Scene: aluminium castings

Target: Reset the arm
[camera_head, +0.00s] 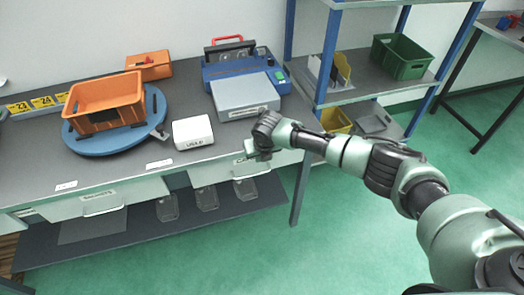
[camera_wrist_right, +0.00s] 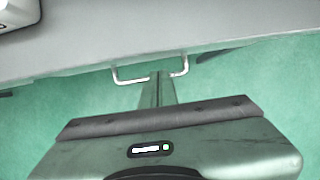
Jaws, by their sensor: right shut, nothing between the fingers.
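My right arm reaches in from the lower right in the head view. Its gripper (camera_head: 254,151) is at the front edge of the workbench (camera_head: 135,172), in front of a drawer (camera_head: 246,166). In the right wrist view the gripper's fingers (camera_wrist_right: 157,78) are together and empty. They lie in front of the middle of a metal drawer handle (camera_wrist_right: 130,80), whose two ends show on either side. I cannot tell whether they touch it. My left gripper is in neither view.
An orange crate (camera_head: 105,98) sits on a blue turntable (camera_head: 151,107). A white box (camera_head: 193,132), a grey scale-like plate (camera_head: 244,96) and a blue case (camera_head: 278,79) stand on the bench. A blue-post shelf (camera_head: 359,80) holds a green crate (camera_head: 402,57). Green floor (camera_head: 350,240) is open in front.

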